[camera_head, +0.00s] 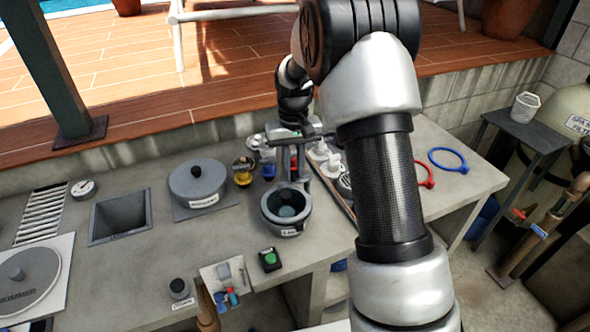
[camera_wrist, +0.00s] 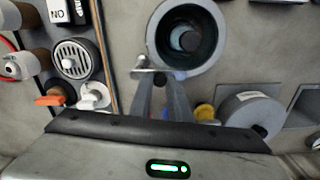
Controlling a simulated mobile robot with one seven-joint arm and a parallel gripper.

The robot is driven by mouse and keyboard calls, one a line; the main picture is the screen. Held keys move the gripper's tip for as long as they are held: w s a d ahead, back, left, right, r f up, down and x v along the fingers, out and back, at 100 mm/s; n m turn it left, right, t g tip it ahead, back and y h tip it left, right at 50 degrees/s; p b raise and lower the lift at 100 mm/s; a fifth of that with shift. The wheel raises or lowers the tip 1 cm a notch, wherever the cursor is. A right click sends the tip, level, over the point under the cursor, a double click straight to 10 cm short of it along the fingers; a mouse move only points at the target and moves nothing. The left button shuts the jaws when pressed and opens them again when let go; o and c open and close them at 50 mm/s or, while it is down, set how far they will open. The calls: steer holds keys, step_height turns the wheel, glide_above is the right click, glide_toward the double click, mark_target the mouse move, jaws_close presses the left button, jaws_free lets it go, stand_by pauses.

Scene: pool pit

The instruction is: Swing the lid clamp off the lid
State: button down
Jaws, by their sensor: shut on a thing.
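A round grey pot (camera_head: 270,219) with a small white label stands on the counter in the middle of the head view. Its round top shows a dark teal middle, and it also shows in the wrist view (camera_wrist: 158,38) at top centre. In the wrist view the clamp (camera_wrist: 140,68) shows as a small light bar at the pot's near edge. My gripper (camera_wrist: 163,82) is shut on the clamp, beside the pot; its fingertips partly hide the grip.
A grey lidded cylinder (camera_head: 198,182) and a square recess (camera_head: 120,216) lie left of the pot. A green button box (camera_head: 270,259) stands in front. Small yellow (camera_head: 243,178) and blue containers crowd behind. A tray of fittings lies right, partly behind my arm.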

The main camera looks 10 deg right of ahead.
steer(key=w+m, duration=0.1)
steer(key=m, duration=0.2)
steer(key=w+d+m+p, duration=0.1)
steer(key=m, duration=0.3)
steer(key=w+m+p, duration=0.1)
steer(key=m, duration=0.3)
steer(key=shift+w+d, duration=0.15)
steer(key=shift+w, duration=0.2)
steer(key=shift+m, duration=0.3)
steer(key=c, duration=1.7)
jaws_free()
steer(key=shift+o, duration=0.2)
step_height(320, 180, up, 18)
steer(key=shift+f, duration=0.25)
steer(key=shift+r, duration=0.1)
